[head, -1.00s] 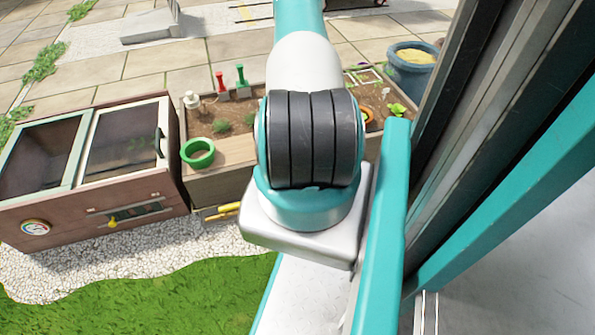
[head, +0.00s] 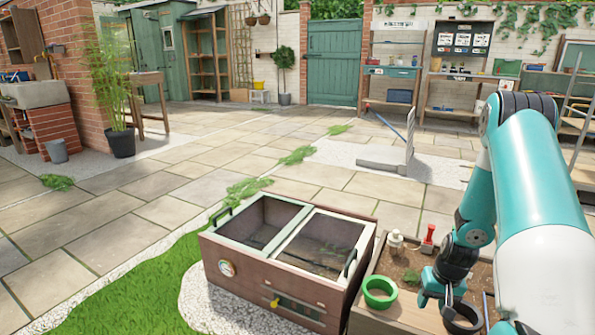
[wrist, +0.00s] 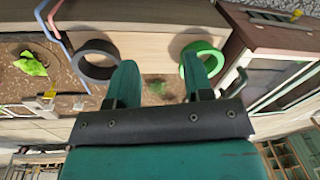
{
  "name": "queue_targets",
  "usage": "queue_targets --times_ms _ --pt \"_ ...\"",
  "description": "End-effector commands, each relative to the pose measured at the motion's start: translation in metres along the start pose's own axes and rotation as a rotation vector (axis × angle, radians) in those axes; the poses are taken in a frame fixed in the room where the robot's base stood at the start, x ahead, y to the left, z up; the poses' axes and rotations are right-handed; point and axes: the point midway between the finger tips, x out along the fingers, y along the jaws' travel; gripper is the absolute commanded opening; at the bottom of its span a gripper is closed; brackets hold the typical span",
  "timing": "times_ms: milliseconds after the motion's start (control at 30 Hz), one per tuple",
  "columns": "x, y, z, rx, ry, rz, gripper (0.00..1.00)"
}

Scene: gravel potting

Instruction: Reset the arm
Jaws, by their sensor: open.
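My gripper (wrist: 161,76) is open, with two green fingers spread apart and nothing between them in the wrist view. In the head view my gripper (head: 448,296) hangs at the lower right, over the wooden planter bed (head: 398,318). A green ring (head: 380,292) sits on the planter's wooden edge, left of my gripper. A dark ring (head: 463,318) is just below my gripper. In the wrist view the green ring (wrist: 207,47) is beyond the right finger and the dark ring (wrist: 80,66) is beyond the left finger.
A brown cold frame (head: 290,262) with glazed lids stands left of the planter. A red-handled tool (head: 428,239) and a white bottle-like item (head: 396,241) stand at the planter's back. Paving (head: 180,190) lies open behind, with benches and a green door (head: 334,64) far off.

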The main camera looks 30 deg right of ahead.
Motion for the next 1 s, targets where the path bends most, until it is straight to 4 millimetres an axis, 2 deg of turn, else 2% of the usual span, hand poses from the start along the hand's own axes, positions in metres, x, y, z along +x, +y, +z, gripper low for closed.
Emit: queue_targets --times_ms 33,133,200,267,300,367,400,500,633,800,967,1000 --pt "-0.026 -0.036 -0.008 -0.07 0.01 -0.021 0.47" --pt "-0.071 -0.103 -0.006 -0.199 0.01 -0.069 0.47" --pt "-0.102 -0.148 0.006 -0.294 0.005 -0.103 0.47" --pt "-0.129 -0.186 0.022 -0.38 0.001 -0.133 0.47" --pt "-0.147 -0.209 0.036 -0.438 -0.004 -0.153 0.47" --pt "-0.173 -0.241 0.062 -0.529 -0.014 -0.181 0.47" --pt "-0.19 -0.26 0.082 -0.592 -0.022 -0.199 0.47" --pt "-0.228 -0.295 0.137 -0.748 -0.043 -0.242 0.47" --pt "-0.265 -0.315 0.203 -0.921 -0.071 -0.282 0.47" --pt "-0.297 -0.315 0.273 -1.11 -0.102 -0.317 0.47" --pt "-0.32 -0.3 0.327 -1.268 -0.126 -0.339 0.47" --pt "-0.338 -0.304 0.32 -1.249 -0.127 -0.336 0.47"
